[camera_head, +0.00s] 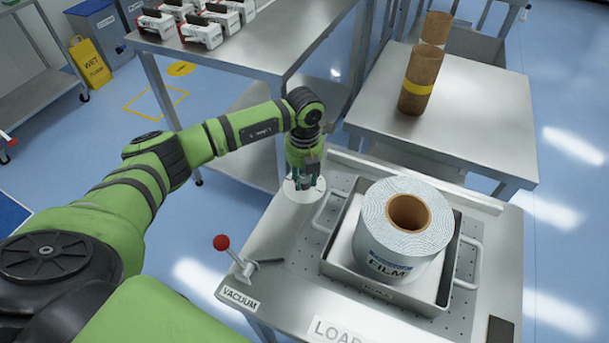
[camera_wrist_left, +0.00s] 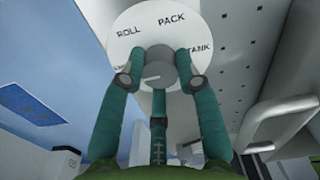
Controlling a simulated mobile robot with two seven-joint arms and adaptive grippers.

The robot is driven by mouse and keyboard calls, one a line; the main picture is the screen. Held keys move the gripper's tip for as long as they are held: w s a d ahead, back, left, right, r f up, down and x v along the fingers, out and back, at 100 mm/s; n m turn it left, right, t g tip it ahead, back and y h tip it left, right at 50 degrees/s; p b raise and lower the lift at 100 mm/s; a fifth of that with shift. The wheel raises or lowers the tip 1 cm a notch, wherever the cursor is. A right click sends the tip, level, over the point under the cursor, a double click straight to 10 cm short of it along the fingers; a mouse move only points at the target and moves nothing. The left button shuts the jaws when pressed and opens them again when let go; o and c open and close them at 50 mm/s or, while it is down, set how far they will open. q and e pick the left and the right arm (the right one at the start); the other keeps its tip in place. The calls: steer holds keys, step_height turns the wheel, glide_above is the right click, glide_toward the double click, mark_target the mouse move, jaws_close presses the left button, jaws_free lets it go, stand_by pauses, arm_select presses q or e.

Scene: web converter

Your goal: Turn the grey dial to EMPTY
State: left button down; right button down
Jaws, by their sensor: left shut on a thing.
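The grey dial (camera_wrist_left: 159,54) sits in the middle of a round white plate (camera_wrist_left: 128,22) marked ROLL, PACK and TANK. Another label at the left of the plate is mostly hidden by a finger. I cannot read EMPTY on it. In the head view the plate (camera_head: 291,193) lies at the far left corner of the steel table. My left gripper (camera_head: 305,184) points down over the plate and hides the dial there. In the left wrist view its teal fingers (camera_wrist_left: 158,78) are closed around the dial. My right gripper is not in view.
A metal tray (camera_head: 328,262) with handles holds a large film roll (camera_head: 380,222) just right of the dial. A red-knobbed lever (camera_head: 222,243) stands near the VACUUM label (camera_head: 240,298). Another steel table (camera_head: 470,120) with brown tubes (camera_head: 417,85) stands behind.

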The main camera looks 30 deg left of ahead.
mark_target(304, 179)
arm_select(q)
steer(key=c, duration=0.9)
jaws_free()
steer(key=shift+s+f, duration=0.1)
steer(key=shift+r, duration=0.65)
step_height(304, 179, up, 11)
steer(key=shift+f, duration=0.1)
